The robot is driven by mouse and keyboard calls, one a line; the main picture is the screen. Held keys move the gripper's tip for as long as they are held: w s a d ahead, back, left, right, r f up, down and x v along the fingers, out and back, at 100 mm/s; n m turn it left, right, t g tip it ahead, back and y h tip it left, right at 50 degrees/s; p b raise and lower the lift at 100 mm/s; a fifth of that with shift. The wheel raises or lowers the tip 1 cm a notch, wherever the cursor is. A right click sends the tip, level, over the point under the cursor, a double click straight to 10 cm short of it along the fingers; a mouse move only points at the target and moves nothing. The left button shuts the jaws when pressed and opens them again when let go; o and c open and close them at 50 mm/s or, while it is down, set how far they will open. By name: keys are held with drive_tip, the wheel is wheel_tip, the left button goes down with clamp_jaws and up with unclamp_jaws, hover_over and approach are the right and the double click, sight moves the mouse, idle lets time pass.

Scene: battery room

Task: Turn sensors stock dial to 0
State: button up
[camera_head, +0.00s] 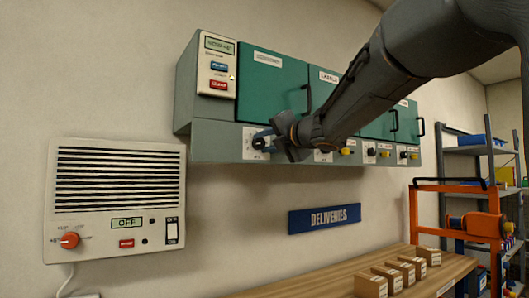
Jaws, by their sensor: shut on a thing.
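A wall cabinet with green doors (272,80) hangs above a grey strip that carries a row of stock dials. My gripper (268,143) is at the left end of this strip, shut on the leftmost dial, at a white label plate (249,153). The jaws and wrist hide most of this dial, and I cannot read its name or setting. Farther right along the strip are more dials, one with a yellow knob (348,151) and others with dark or yellow knobs (371,152). Their labels are too small to read, so I cannot tell which is marked sensors.
A control panel (217,66) with a display and blue and red buttons is on the cabinet's left. A white heater-like unit (118,198) reads OFF. Several cardboard boxes (371,285) stand on a wooden bench (340,275). Shelving (465,152) is at right.

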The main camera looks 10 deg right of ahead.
drive_tip(key=shift+n+b, duration=1.2)
drive_tip(key=shift+n, duration=0.5)
drive_tip(key=o, duration=1)
drive_tip(key=shift+o, duration=0.2)
drive_tip(key=v, duration=0.7)
drive_tip(key=shift+s+b, duration=0.4)
